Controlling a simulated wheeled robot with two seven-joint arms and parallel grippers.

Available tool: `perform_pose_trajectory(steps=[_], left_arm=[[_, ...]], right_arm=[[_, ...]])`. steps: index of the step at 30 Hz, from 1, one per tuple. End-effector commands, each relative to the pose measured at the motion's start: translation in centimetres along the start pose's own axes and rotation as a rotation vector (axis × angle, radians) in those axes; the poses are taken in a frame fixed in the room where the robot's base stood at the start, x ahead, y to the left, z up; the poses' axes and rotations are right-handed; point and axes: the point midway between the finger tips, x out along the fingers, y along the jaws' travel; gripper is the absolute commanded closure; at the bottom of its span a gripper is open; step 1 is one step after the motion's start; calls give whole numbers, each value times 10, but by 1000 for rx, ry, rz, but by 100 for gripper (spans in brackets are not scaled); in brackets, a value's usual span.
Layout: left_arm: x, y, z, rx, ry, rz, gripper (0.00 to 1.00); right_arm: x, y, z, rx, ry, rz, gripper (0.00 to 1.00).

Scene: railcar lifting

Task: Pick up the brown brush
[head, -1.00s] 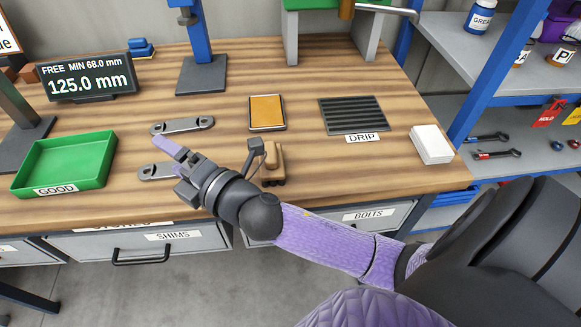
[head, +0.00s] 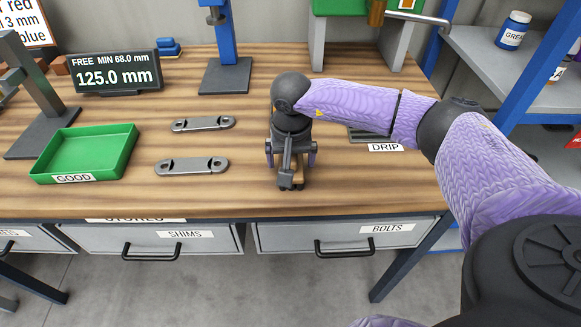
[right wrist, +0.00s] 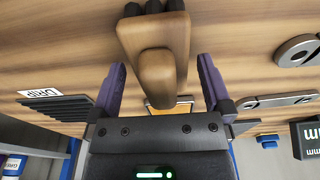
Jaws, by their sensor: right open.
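The brown brush (right wrist: 158,35) is a wooden block with a raised handle and dark bristle tufts at one end. It lies on the wooden bench near the front edge. My right gripper (head: 291,158) is over it, pointing down, and hides most of it in the head view. In the right wrist view the open fingers of my right gripper (right wrist: 161,82) stand on either side of the brush handle, with gaps showing on both sides. My left gripper is not in view.
Two grey metal links (head: 191,166) lie left of the brush. The green GOOD tray (head: 127,160) is further left. An orange pad (right wrist: 165,103) lies behind the brush, and the DRIP grille (right wrist: 60,107) is to its right in the head view. Drawers are below.

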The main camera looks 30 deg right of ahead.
Motion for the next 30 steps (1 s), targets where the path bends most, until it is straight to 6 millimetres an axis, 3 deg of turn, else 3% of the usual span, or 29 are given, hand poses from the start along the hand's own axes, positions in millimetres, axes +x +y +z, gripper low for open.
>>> perform_pose_trajectory(steps=[3,10,23,30], left_arm=[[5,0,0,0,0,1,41],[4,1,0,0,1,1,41],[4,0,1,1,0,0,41],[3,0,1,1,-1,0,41]], right_arm=[[17,0,1,1,-1,0,0],[17,0,0,0,0,-2,2],[16,0,0,1,-1,-3,93],[12,-1,0,1,1,-4,93]])
